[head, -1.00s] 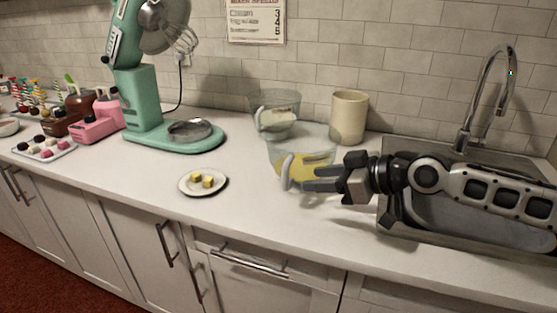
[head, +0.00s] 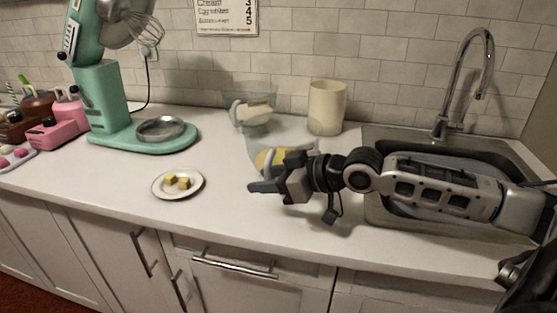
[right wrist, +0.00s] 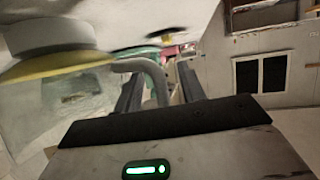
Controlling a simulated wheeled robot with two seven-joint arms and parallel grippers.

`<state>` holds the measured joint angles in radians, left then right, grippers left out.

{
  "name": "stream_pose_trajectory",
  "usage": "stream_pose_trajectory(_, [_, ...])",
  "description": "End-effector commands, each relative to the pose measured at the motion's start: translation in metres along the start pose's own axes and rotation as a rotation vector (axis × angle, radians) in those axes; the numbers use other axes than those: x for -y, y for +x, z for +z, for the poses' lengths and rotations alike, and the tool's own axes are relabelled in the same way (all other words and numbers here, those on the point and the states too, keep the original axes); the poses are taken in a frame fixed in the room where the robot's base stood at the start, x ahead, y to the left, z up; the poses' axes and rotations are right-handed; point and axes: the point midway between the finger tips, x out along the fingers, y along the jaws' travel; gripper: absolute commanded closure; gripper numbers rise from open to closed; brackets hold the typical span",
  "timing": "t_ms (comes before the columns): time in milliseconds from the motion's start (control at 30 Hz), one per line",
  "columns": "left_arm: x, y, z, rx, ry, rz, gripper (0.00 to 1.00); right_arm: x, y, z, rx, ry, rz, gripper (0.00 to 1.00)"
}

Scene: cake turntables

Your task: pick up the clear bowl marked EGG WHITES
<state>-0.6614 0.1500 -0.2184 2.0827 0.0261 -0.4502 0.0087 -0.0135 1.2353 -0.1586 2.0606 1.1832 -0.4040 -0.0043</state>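Two clear bowls stand on the counter, and I can read no marking on either. The nearer one (head: 258,148) has yellow contents. The farther one (head: 262,92) has pale contents and a pale handle. In the right wrist view, the nearer bowl's yellow contents (right wrist: 65,66) are at left, and a pale curved handle (right wrist: 150,70) reaches between the fingers (right wrist: 160,88). The fingers look spread, with no clear grip on the handle. My left gripper is out of view.
A cream canister (head: 327,108) stands right of the bowls, before the sink (head: 445,135) and tap. A plate with yellow cubes (head: 160,190) lies at front left. A green mixer (head: 105,100) stands farther left. Counter between plate and mixer is clear.

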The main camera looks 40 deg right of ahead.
Motion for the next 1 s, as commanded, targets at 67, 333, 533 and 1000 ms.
stream_pose_trajectory(67, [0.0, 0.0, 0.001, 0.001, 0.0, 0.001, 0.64, 0.0, 0.0, 0.0, 0.0, 0.0, 0.0, 0.79])
stream_pose_trajectory(333, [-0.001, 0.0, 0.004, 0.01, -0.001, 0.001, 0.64, 0.0, 0.0, -0.002, -0.005, -0.004, 0.001, 1.0])
stream_pose_trajectory(533, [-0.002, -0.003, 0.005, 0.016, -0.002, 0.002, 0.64, 0.0, -0.001, -0.003, -0.002, -0.001, 0.0, 1.0])
stream_pose_trajectory(1000, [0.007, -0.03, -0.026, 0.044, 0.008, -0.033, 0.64, 0.01, -0.022, -0.063, -0.005, -0.005, -0.014, 1.0])
